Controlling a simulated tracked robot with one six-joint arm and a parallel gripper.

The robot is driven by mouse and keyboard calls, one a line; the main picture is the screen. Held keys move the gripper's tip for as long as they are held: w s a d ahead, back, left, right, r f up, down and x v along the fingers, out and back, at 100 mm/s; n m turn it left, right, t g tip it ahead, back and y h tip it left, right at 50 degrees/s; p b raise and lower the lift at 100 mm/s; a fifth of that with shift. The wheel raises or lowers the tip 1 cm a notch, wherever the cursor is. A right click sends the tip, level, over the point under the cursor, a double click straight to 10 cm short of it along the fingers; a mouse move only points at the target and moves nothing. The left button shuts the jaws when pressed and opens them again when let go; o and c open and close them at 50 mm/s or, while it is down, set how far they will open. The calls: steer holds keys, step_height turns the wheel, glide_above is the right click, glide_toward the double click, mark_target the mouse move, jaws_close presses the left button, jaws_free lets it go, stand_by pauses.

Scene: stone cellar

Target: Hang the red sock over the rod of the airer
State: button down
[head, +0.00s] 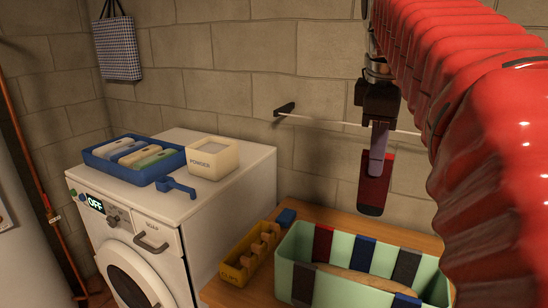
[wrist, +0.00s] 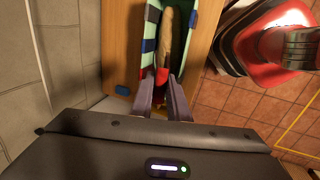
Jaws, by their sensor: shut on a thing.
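The red sock (head: 374,192) hangs down from my gripper (head: 378,165), its dark toe lowest, above the mint-green basket. My gripper is shut on its upper part. In the wrist view the red sock (wrist: 161,78) shows between the two finger ends. The airer's thin pale rod (head: 335,121) runs along the stone wall from a black bracket (head: 285,109) to the right. It passes near finger height in the head view, and my gripper and arm hide part of it. I cannot tell the depth gap between sock and rod.
The mint-green basket (head: 283,270) has coloured strips over its rim and stands on a wooden surface beside a yellow clip box (head: 233,274) and a small blue block (head: 286,216). Left stands a white washing machine (head: 205,215) with a blue tray (head: 98,165) and powder box (head: 213,160).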

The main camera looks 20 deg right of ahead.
steer(key=shift+r, duration=1.05)
stand_by(0.4)
